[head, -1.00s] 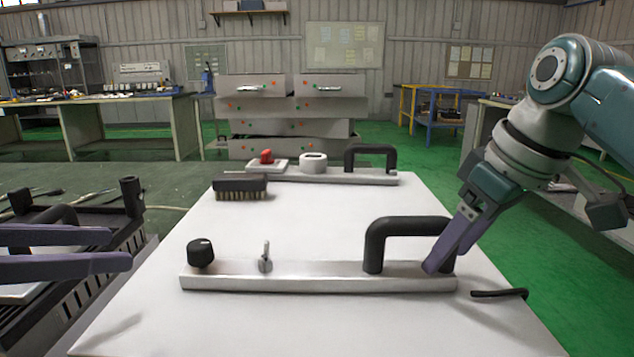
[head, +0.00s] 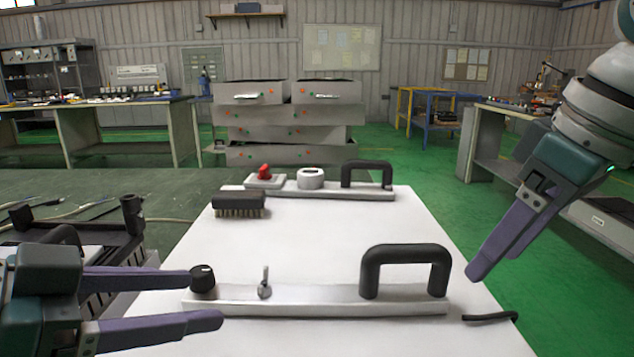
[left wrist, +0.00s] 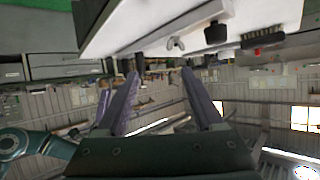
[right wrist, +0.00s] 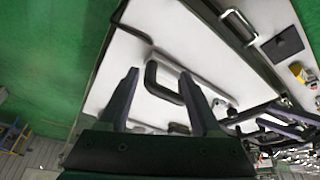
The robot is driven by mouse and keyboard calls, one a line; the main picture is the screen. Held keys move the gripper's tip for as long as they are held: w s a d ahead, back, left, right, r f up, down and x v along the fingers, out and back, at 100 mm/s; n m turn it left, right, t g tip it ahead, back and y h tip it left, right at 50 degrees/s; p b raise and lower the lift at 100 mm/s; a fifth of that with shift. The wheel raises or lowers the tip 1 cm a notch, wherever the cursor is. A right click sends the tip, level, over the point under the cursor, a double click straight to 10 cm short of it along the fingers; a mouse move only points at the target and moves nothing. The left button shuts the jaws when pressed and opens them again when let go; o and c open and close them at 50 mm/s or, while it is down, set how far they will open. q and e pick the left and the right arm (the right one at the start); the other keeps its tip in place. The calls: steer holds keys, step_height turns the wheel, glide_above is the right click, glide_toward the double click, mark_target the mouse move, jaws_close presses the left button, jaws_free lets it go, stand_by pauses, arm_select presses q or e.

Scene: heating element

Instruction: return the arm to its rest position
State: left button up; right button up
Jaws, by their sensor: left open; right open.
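My right gripper (head: 474,272) is open and empty, to the right of the front panel's black handle (head: 405,256) and apart from it. The right wrist view (right wrist: 158,76) shows its two fingers spread, with the handle beyond them. My left gripper (head: 207,299) is open and empty, its fingers pointing right near the front panel's left end and black knob (head: 203,281). Whether it touches the panel is unclear. In the left wrist view (left wrist: 160,76) its fingers are apart with nothing between them. The front panel (head: 320,301) lies flat on the white table.
A brush (head: 238,202) and a second panel (head: 340,190) with a handle, a red knob and a white knob lie at the table's back. A thin black hooked piece (head: 490,317) lies at the right edge. The white table's middle (head: 320,230) is clear. A dark frame (head: 130,215) stands left.

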arm_select(q)
steer(key=s+d+r+n+y+p, duration=0.2)
steer(key=s+d+r+y+p, duration=0.1)
steer(key=s+d+r+p, duration=0.45)
steer(key=s+a+r+n+g+y+p, duration=0.2)
steer(key=s+a+n+g+y+p, duration=0.55)
steer(key=s+a, duration=0.6)
arm_select(e)
steer(key=s+r+m+h+p, duration=0.1)
steer(key=s+r+m, duration=0.15)
steer(key=s, duration=0.95)
steer(key=s+r+m+h, duration=0.15)
steer(key=s+r, duration=0.25)
steer(key=s, duration=0.8)
arm_select(q)
step_height(320, 180, up, 37)
steer(key=m+t+h+p, duration=0.1)
steer(key=m+t+p, duration=0.1)
steer(key=p, duration=3.5)
steer(key=shift+w+d+r+h, duration=0.2)
steer(key=shift+h, duration=0.15)
arm_select(e)
step_height(320, 180, up, 37)
steer(key=shift+w+d+y, duration=0.2)
steer(key=shift+y, duration=0.15)
